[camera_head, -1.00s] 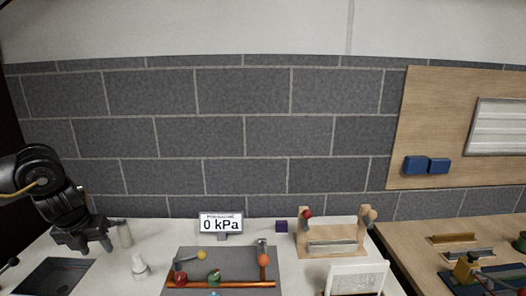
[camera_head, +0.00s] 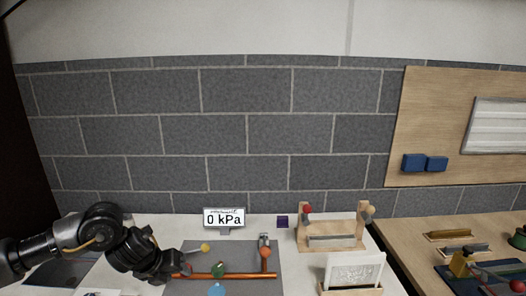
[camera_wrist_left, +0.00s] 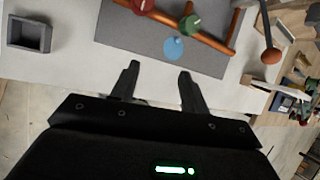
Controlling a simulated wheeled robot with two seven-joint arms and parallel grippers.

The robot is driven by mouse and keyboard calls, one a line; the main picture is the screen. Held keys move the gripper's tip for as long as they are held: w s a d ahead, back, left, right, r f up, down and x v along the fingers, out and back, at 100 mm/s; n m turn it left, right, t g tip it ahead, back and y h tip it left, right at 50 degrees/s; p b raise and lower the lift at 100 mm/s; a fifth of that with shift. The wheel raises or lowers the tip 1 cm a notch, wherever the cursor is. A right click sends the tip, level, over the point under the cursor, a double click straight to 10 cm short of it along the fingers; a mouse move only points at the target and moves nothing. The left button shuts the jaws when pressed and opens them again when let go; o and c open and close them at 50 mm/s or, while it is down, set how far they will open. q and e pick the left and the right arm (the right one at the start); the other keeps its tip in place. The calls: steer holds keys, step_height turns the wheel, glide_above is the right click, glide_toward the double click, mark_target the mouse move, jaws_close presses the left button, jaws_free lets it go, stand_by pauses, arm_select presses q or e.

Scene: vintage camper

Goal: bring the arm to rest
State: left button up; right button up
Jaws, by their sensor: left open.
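My left gripper (camera_head: 172,272) is at the lower left of the head view, at the left edge of the grey board with the copper pipe. In the left wrist view the left gripper (camera_wrist_left: 157,82) is open, with nothing between its two fingers. Its fingertips point toward the near edge of the grey board (camera_wrist_left: 118,32). My right gripper is not in view.
A wooden rack (camera_head: 333,240) and a card stand (camera_head: 352,271) are right. A grey box (camera_wrist_left: 30,36) also shows.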

arm_select(q)
steer(key=s+d+f+n+t+h, duration=0.15)
steer(key=s+d+n, duration=0.25)
steer(key=d, duration=0.6)
steer(key=s+d+f+n+t+h, duration=0.1)
steer(key=s+d+f+n+h, duration=0.3)
steer(key=d, duration=0.5)
steer(key=s+a+f+n+g+y, duration=0.2)
steer(key=s+a+f+n+y, duration=0.3)
steer(key=s+a+n, duration=0.65)
steer(key=s+a+f+n+g+y, duration=0.25)
steer(key=s+a+f+n, duration=0.5)
steer(key=s+n, duration=0.65)
step_height(320, 180, down, 30)
steer(key=s+m+g+b, duration=0.1)
steer(key=s+m+b, duration=0.1)
steer(key=b, duration=0.3)
steer(key=s+a+f+b, duration=0.1)
steer(key=s+f+b, duration=0.1)
steer(key=s+f, duration=0.6)
steer(key=s+a+f+g+b, duration=0.1)
steer(key=s+a+f+b, duration=0.1)
steer(key=s+f, duration=0.7)
step_height(320, 180, down, 4)
steer(key=shift+r+y+b, duration=0.1)
steer(key=shift+y+b, duration=0.3)
steer(key=shift+b, duration=0.1)
